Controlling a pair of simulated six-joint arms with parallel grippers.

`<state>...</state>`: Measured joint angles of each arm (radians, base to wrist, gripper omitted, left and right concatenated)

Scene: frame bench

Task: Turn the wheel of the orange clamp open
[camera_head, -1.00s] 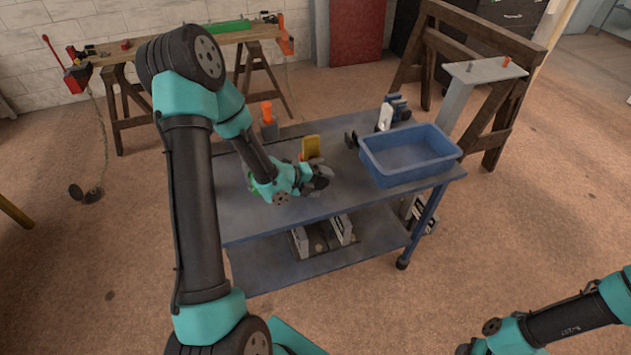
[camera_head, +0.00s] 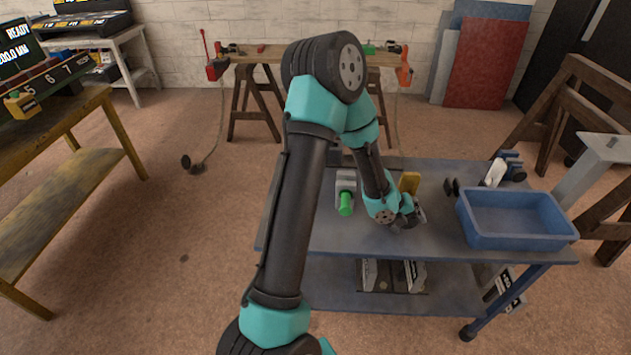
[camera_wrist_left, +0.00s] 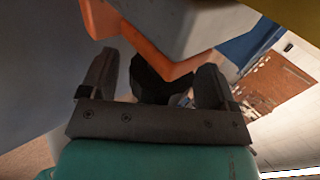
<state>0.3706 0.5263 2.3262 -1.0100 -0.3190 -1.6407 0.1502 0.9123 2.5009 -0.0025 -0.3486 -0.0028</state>
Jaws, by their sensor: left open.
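A bent orange part (camera_wrist_left: 150,57), apparently of the orange clamp, lies just beyond the fingers against a grey block (camera_wrist_left: 180,22). A dark rounded piece (camera_wrist_left: 150,82), perhaps the clamp's wheel, shows between the fingers; I cannot tell whether they touch it. My right gripper is out of view.
A trestle bench behind carries a red clamp (camera_head: 214,68) and another orange clamp (camera_head: 403,68).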

